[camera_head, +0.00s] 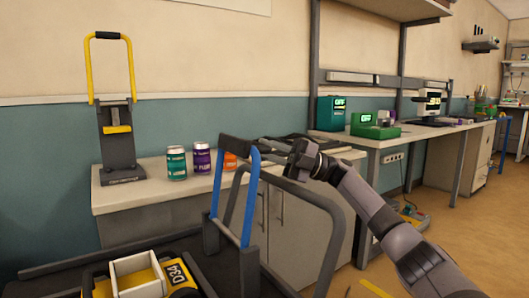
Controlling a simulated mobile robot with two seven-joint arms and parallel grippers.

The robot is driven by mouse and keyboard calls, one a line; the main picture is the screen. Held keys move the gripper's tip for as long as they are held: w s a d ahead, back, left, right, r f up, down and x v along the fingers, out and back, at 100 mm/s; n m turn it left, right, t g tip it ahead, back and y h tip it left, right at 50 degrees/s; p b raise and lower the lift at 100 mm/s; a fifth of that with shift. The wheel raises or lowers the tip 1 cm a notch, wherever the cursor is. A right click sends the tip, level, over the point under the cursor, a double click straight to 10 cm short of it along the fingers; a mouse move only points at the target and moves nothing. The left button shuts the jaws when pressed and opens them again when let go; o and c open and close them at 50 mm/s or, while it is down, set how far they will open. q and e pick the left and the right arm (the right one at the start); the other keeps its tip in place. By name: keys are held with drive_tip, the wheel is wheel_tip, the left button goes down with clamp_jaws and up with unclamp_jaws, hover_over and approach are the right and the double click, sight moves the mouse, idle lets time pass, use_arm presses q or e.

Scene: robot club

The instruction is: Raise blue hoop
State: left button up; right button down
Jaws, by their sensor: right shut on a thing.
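The blue hoop (250,200) stands upright in front of the counter, left of the picture's middle. It has two blue side bars and a dark grey crossbar at the top, and its lower ends meet a dark base. The fingertips are small and partly hard to make out there. My left gripper is not in view.
A counter (158,193) behind the hoop holds several cans and a stand with a yellow hoop (131,70). A grey tubular frame (334,240) curves close below my right arm. Open floor lies right.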

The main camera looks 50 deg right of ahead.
idle(0.3)
drive_tip(key=c, duration=1.1)
unclamp_jaws()
drive_tip(key=shift+s+d+f, duration=0.1)
drive_tip(key=shift+d, duration=0.05)
drive_tip(key=shift+o, duration=0.2)
drive_tip(key=v, duration=0.7)
drive_tip(key=shift+p, duration=0.35)
drive_tip(key=shift+s, duration=0.1)
